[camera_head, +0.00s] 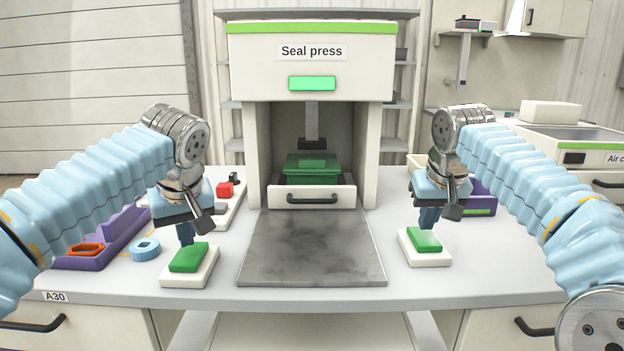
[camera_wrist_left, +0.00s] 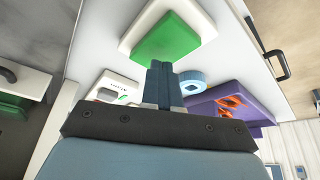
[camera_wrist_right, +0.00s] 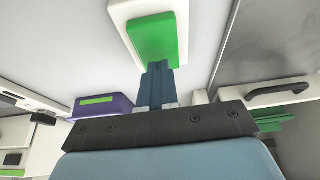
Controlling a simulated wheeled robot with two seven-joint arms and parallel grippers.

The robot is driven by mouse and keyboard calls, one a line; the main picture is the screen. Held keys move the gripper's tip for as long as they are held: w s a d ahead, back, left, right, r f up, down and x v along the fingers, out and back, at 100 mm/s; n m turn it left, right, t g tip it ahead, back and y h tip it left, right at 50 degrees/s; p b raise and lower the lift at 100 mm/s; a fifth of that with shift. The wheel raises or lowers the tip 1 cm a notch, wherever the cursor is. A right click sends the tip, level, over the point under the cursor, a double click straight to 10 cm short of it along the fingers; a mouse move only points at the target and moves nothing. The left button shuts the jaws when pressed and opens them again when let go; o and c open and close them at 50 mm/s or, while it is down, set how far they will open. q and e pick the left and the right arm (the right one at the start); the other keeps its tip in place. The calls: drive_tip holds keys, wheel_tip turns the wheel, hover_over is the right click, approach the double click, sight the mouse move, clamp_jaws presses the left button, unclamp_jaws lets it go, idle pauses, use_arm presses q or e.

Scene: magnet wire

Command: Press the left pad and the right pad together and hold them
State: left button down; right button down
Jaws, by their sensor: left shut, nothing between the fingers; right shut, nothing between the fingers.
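The left pad (camera_head: 189,259) is a green block on a white base, on the table left of the grey metal plate. My left gripper (camera_head: 187,242) is shut and empty, pointing down at the left pad's far edge. It also shows in the left wrist view (camera_wrist_left: 160,66), overlapping the pad's edge. My right gripper (camera_head: 427,226) is shut and empty over the right pad; in the right wrist view its tips (camera_wrist_right: 157,66) overlap the green. I cannot tell whether either touches.
The seal press (camera_head: 312,70) stands at the back centre, with a green block (camera_head: 312,166) inside above a drawer. The grey plate (camera_head: 312,250) is clear. A blue ring (camera_head: 145,249) and a purple tray (camera_head: 105,240) lie left; a purple bin (camera_head: 482,198) stands behind the right arm.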

use_arm(q)
drive_tip(key=shift+f, duration=0.65)
idle(0.8)
use_arm(e)
drive_tip(key=shift+f, duration=0.65)
idle(0.4)
use_arm(q)
drive_tip(key=shift+f, duration=0.35)
use_arm(e)
drive_tip(key=shift+f, duration=0.3)
idle(1.1)
